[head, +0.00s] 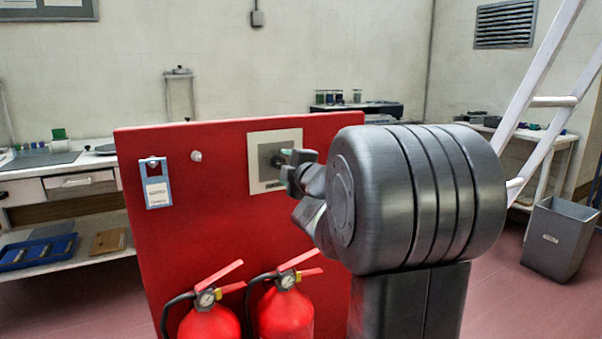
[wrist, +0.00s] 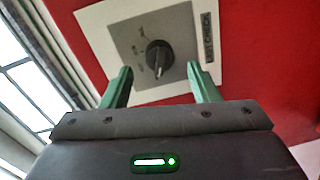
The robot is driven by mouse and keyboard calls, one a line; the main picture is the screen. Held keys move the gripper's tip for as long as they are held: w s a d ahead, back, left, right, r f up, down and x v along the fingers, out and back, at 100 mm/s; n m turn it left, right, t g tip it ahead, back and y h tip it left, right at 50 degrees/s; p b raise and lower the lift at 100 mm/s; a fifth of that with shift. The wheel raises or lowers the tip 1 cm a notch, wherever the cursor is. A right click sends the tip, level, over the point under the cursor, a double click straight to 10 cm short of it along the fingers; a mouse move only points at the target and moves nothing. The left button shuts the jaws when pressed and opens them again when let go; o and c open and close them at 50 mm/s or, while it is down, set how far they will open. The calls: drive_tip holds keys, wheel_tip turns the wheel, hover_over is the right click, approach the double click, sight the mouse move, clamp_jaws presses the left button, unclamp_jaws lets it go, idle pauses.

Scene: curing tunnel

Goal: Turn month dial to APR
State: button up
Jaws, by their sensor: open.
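The month dial is a dark round knob (wrist: 159,57) on a grey square plate with a pale border (wrist: 108,19), fixed to a red panel. The month marks around the knob are too small to read. In the head view the dial plate (head: 258,186) shows on the red panel, with its right part behind my gripper. My gripper (wrist: 160,82) is open, its two green fingers below and to either side of the knob in the wrist view. Nothing is between the fingertips, and they look apart from the knob. In the head view my gripper (head: 292,172) is close in front of the plate.
The red panel (head: 200,240) also bears a blue and white tag (head: 155,183) and a small pale knob (head: 196,156). Two fire extinguishers (head: 286,305) stand in front of its lower part. A ladder (head: 535,100) and a grey bin (head: 561,238) are at the right.

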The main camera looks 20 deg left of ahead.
sight(281, 164)
drive_tip(key=p+v, duration=0.1)
drive_tip(key=v, duration=0.9)
drive_tip(key=shift+p, duration=0.35)
drive_tip(key=b+x, duration=0.2)
drive_tip(key=x, duration=1.1)
drive_tip(key=shift+w+a, duration=0.2)
drive_tip(key=shift+a, duration=0.05)
drive_tip(key=shift+s+d, duration=0.1)
drive_tip(key=shift+d, duration=0.05)
